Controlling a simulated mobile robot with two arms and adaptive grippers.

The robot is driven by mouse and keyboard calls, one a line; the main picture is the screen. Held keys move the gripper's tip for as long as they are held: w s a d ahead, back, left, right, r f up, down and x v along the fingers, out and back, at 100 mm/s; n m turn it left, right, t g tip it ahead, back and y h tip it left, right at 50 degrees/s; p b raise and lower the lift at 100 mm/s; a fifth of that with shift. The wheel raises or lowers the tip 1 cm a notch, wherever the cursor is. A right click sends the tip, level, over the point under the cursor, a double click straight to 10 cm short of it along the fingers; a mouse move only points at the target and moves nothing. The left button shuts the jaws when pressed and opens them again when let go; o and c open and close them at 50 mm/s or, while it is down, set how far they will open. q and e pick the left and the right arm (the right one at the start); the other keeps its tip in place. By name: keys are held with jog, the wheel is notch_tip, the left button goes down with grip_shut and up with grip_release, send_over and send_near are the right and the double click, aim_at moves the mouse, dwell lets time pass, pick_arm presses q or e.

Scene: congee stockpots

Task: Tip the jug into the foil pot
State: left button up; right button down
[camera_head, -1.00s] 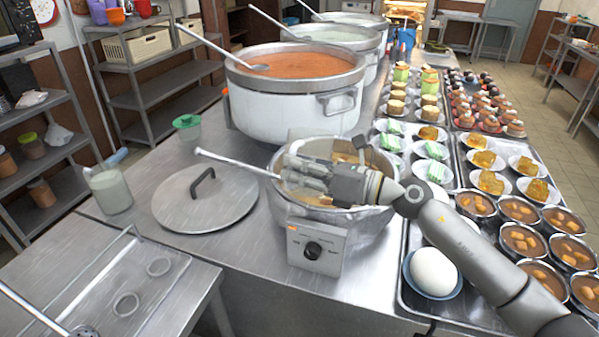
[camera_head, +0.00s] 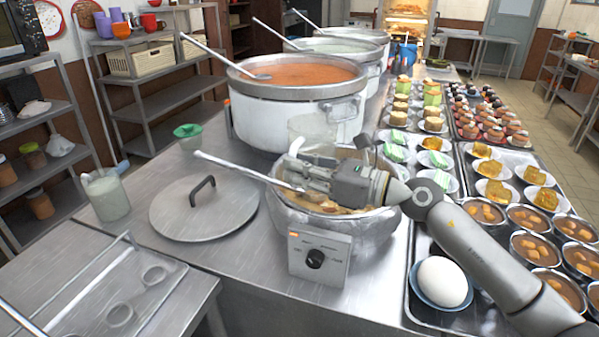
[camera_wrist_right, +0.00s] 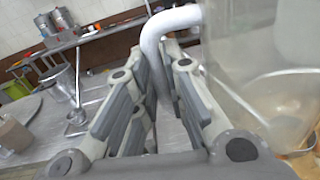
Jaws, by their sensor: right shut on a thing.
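My right gripper (camera_head: 300,178) is over the foil pot (camera_head: 345,238), whose crinkled silvery side stands behind a control box with a black knob. The pot holds brownish food with pale pieces. In the right wrist view the fingers (camera_wrist_right: 158,100) are shut on the pale curved handle (camera_wrist_right: 172,20) of a clear jug (camera_wrist_right: 265,75). The jug (camera_head: 312,128) shows faintly above the gripper in the head view, over the pot's back part. I cannot tell its exact tilt or whether liquid is in it. My left gripper is not in view.
A ladle handle (camera_head: 235,168) sticks out left from the pot. A grey lid (camera_head: 203,215) lies left of it, with a milky container (camera_head: 107,196) beyond. A big pot of orange soup (camera_head: 297,118) stands behind. Filled trays, with a white egg (camera_head: 442,282), crowd the right.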

jog(key=shift+r, duration=0.5)
